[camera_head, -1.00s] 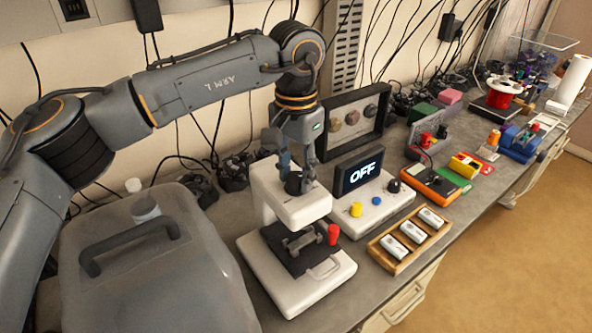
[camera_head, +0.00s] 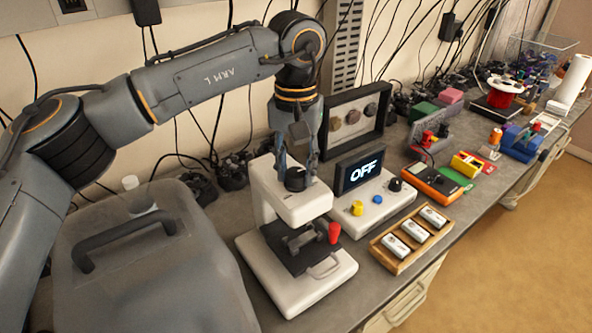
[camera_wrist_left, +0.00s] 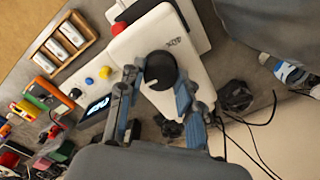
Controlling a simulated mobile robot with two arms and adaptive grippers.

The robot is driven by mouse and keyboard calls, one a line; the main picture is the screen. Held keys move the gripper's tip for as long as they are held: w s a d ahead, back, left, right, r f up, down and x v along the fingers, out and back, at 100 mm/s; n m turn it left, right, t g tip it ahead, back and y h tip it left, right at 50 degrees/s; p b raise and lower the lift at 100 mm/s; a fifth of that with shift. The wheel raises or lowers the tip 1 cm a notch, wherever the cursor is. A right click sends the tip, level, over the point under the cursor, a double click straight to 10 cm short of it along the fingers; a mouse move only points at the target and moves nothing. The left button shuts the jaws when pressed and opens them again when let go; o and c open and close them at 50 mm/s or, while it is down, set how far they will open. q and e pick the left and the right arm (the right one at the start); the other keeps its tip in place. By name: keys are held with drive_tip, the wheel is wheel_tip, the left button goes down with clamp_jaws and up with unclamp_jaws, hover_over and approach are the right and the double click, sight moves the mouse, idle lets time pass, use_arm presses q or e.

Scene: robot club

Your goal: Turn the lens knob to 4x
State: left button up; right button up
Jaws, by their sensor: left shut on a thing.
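The microscope (camera_head: 305,208) is white and stands upright on the bench, with a black lens knob (camera_head: 295,181) on top of its head. My left gripper (camera_head: 297,177) reaches down from above and is shut on the lens knob. In the left wrist view, the fingers of the gripper (camera_wrist_left: 157,86) sit on either side of the round black knob (camera_wrist_left: 160,68). A printed mark on the white head beside the knob seems to read 40X. The knob's pointer is not clear. A red knob (camera_head: 334,232) sits at the side of the black stage. My right gripper is not in view.
A wooden tray (camera_head: 388,254) of slides lies at the front edge. A large grey jug (camera_head: 150,270) fills the left side, close to the microscope.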

use_arm(q)
drive_tip(key=n+b, duration=0.1)
drive_tip(key=n, duration=0.3)
drive_tip(key=shift+n, duration=0.3)
drive_tip(key=n+b, duration=0.1)
drive_tip(key=n, duration=0.3)
drive_tip(key=shift+n, duration=0.3)
drive_tip(key=n, duration=0.4)
drive_tip(key=shift+b, duration=0.35)
drive_tip(key=n, duration=0.5)
drive_tip(key=shift+b, duration=0.4)
drive_tip(key=shift+n, duration=0.4)
drive_tip(key=o, duration=1.2)
drive_tip(key=shift+c, duration=0.2)
wheel_tip(320, 180, up, 12)
